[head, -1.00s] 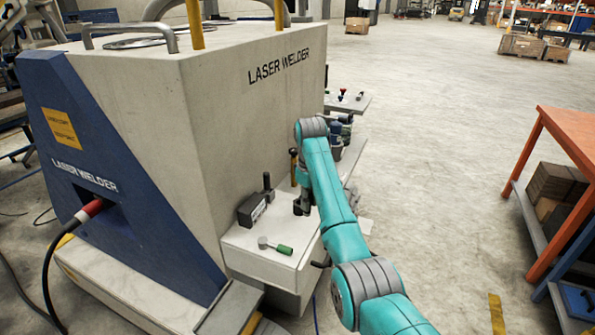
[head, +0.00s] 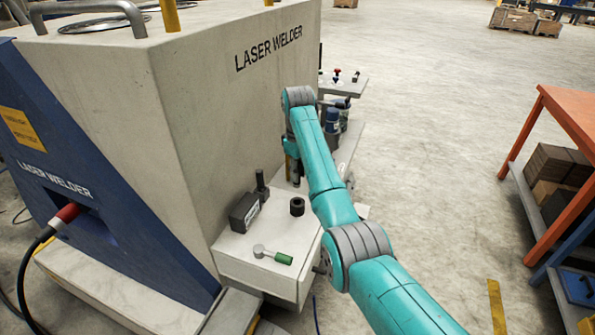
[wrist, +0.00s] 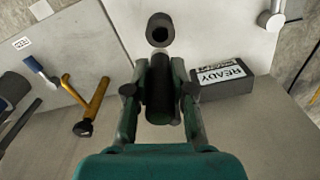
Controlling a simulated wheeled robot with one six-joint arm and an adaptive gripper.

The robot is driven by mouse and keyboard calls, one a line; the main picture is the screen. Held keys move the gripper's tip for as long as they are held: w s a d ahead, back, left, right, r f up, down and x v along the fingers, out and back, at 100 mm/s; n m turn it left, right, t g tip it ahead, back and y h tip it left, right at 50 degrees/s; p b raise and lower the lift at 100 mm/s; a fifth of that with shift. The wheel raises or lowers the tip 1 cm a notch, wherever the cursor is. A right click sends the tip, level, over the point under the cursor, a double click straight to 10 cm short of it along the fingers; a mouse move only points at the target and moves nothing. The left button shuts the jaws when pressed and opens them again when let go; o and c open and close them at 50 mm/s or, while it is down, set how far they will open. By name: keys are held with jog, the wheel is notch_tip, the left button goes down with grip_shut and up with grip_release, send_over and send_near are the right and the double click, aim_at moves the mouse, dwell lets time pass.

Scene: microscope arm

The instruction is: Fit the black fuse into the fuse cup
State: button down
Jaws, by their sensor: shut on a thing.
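The fuse cup (head: 297,206), a short black cylinder with a round hole, stands upright on the pale bench of the laser welder. It also shows near the top of the wrist view (wrist: 160,29), its opening facing up. My gripper (wrist: 160,75) is shut on the black fuse (wrist: 159,92), a dark cylinder between the two fingers. In the wrist view the fuse is below the cup in the picture and apart from it.
A black box labelled READY (wrist: 222,77) stands beside the cup, with an upright black post (head: 262,184) behind it. A green-handled tool (head: 272,255) lies in front. A yellow-handled tool (wrist: 94,104) and a blue-handled tool (wrist: 48,76) are on the wrist view's left. The welder wall rises behind.

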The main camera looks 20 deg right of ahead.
aim_at(299, 186)
jog(key=shift+s+f, duration=0.1)
jog(key=shift+f, duration=2.8)
jog(key=shift+f, duration=2.15)
jog(key=c, duration=0.9)
grip_release()
notch_tip(299, 186, up, 12)
jog(key=shift+f, duration=0.1)
jog(key=shift+s, duration=0.1)
